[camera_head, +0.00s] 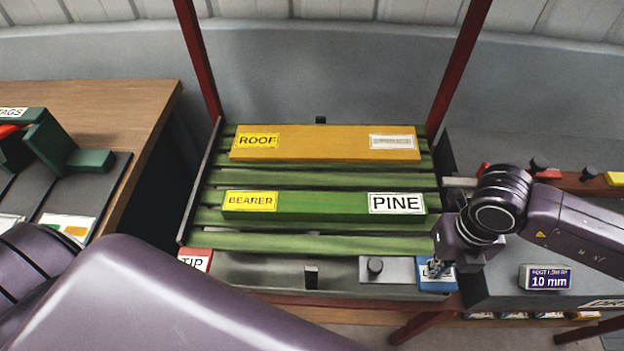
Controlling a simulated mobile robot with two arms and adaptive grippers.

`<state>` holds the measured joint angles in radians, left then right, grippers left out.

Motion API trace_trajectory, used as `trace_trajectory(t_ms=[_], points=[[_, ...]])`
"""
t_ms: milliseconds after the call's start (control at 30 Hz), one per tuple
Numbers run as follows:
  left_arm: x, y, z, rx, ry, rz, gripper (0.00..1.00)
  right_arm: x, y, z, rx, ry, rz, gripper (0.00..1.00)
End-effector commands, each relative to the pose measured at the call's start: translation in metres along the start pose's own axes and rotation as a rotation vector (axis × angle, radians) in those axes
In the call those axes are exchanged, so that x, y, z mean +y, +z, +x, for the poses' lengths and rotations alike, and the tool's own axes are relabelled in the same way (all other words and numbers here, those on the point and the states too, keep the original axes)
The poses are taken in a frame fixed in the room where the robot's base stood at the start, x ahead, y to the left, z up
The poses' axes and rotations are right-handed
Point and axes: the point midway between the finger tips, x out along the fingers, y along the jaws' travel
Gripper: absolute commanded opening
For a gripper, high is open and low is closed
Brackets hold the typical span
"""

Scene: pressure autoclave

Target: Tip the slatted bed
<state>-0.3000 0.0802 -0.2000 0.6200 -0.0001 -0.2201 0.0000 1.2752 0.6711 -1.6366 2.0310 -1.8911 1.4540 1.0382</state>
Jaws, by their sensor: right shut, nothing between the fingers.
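The slatted bed (300,242) has several green slats in a dark frame between red posts. It looks level. An orange board (325,145) labelled ROOF lies across its far slats. A green board (323,203) labelled BEARER and PINE lies nearer. A red block (196,256) labelled TIP is at the near left corner, partly covered by my left arm. A blue labelled block (436,284) is at the near right corner. My right gripper (436,267) is shut and empty at the blue block; I cannot tell whether it touches. My left gripper is out of view.
A wooden table (130,92) on the left holds a dark tray with green parts. A grey bench on the right carries a 10 mm label (546,277) and several knobs.

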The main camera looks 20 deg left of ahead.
Motion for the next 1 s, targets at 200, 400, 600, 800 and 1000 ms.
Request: trace_trajectory(t_ms=[200, 400, 600, 800, 1000], points=[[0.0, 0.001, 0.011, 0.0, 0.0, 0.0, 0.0, 0.001, -0.001, 0.012, 0.002, 0.002, -0.001, 0.0], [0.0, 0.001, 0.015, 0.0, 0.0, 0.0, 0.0, 0.001, -0.001, 0.015, 0.001, 0.002, -0.001, 0.0], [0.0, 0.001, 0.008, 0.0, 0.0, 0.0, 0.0, 0.001, 0.0, 0.002, -0.001, 0.002, 0.0, 0.0], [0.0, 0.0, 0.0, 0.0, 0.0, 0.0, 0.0, 0.0, 0.0, -0.014, 0.0, 0.001, 0.0, 0.0], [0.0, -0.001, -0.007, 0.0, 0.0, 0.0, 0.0, 0.0, 0.0, -0.031, -0.001, 0.001, 0.0, 0.0]])
